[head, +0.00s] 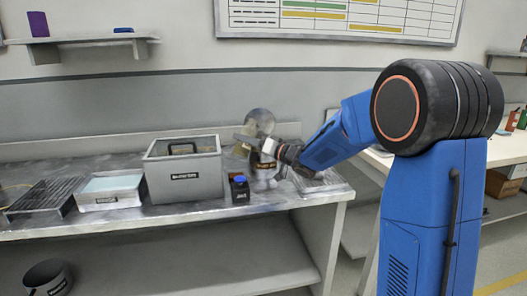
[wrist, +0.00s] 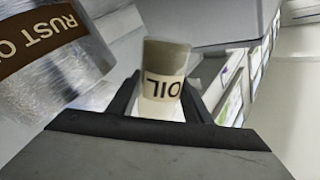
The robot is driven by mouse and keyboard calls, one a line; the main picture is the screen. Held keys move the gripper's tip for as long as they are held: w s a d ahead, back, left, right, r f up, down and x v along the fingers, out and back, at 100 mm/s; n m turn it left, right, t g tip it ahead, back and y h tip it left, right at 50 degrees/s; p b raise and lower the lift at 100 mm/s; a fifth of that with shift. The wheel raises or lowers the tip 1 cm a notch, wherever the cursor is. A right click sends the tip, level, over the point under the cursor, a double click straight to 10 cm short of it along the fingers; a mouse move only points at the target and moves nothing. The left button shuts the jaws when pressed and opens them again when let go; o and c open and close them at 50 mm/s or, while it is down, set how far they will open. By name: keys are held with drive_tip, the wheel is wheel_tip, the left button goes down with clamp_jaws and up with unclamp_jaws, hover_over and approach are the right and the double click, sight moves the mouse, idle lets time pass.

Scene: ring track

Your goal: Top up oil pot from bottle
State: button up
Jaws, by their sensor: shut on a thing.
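My gripper (wrist: 160,105) is shut on a small bottle (wrist: 167,85) with a pale "OIL" label and an olive-brown end. Its lettering is upside down in the wrist view. A silver metal vessel (wrist: 88,80) with a brown label starting "RUST O" fills the left of that view, close beside the bottle. In the head view, my gripper (head: 263,147) is over the right part of the bench, above a silver pot (head: 263,180) that my arm partly hides. An olive bottle end (head: 241,149) shows left of the gripper. I cannot see any oil flowing.
A small black bottle with a blue cap (head: 240,189) stands left of the pot. A large grey bin (head: 185,180), a pale tray (head: 110,199) and a black grate (head: 42,197) are further left. A round greyish disc (head: 260,120) shows behind my gripper.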

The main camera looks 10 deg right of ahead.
drive_tip(key=shift+s+a+r+n, duration=0.15)
drive_tip(key=shift+n, duration=0.45)
drive_tip(key=shift+s+a+f+n+b, duration=0.1)
drive_tip(key=shift+a+f+n+b, duration=0.1)
drive_tip(key=shift+f+n, duration=0.25)
drive_tip(key=shift+s+a+f+n+b, duration=0.15)
drive_tip(key=shift+f+n, duration=0.15)
drive_tip(key=shift+n, duration=0.25)
drive_tip(key=shift+s+a+f+n+g+b, duration=0.1)
drive_tip(key=shift+f+n+g+b, duration=0.1)
drive_tip(key=shift+n, duration=0.7)
drive_tip(key=shift+a+f+n+g+b, duration=0.1)
drive_tip(key=shift+n+g+b, duration=0.1)
drive_tip(key=shift+n, duration=0.7)
